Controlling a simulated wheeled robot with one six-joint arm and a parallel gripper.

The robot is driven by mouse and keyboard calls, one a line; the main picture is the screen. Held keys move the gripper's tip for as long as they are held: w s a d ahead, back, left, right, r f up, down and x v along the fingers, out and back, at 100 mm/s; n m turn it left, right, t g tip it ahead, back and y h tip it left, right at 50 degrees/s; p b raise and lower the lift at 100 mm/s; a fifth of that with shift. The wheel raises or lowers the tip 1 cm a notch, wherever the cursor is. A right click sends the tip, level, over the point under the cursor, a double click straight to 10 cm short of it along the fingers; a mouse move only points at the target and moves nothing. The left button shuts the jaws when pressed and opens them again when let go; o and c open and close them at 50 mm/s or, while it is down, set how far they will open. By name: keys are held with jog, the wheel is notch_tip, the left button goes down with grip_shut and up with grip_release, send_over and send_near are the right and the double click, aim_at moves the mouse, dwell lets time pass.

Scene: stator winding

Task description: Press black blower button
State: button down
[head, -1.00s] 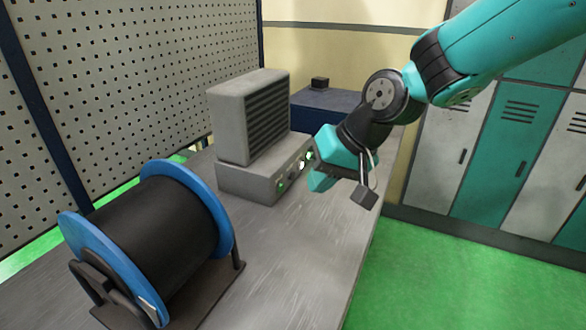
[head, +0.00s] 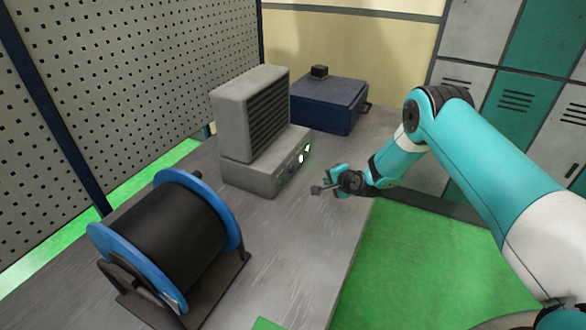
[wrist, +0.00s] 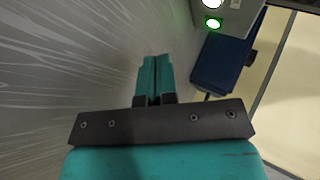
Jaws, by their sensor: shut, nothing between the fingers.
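The grey blower (head: 245,115) with dark louvres stands on a grey base (head: 245,177) on the bench. The base's right-hand face carries several small controls: a white-lit one (head: 301,158), a green-lit one (head: 307,147) and others too small to tell. I cannot make out a black button clearly.
A dark blue box (head: 325,106) with a black knob stands behind the blower; it also shows in the wrist view (wrist: 222,65). A black spool with blue flanges (head: 222,195) stands at the front left. The bench (head: 290,250) between is clear. Perforated panels (head: 120,70) line the left.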

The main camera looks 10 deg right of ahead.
aim_at(291, 169)
jog(key=w+a+b, duration=0.1)
jog(key=a, duration=0.1)
jog(key=w+a+b, duration=0.1)
jog(key=w+a, duration=0.1)
jog(key=w+a+b, duration=0.1)
jog(key=a, duration=0.1)
jog(key=shift+w+a+f+b, duration=0.1)
jog(key=shift+w+f+b, duration=0.1)
jog(key=shift+b, duration=0.1)
jog(key=shift+w+a+r+b, duration=0.25)
jog(key=shift+w+a+b, duration=0.1)
jog(key=shift+a, duration=0.2)
jog(key=shift+f, duration=0.1)
dwell(1.6)
jog(key=shift+w+a+b, duration=0.2)
jog(key=shift+a+b, duration=0.05)
jog(key=shift+b, duration=0.3)
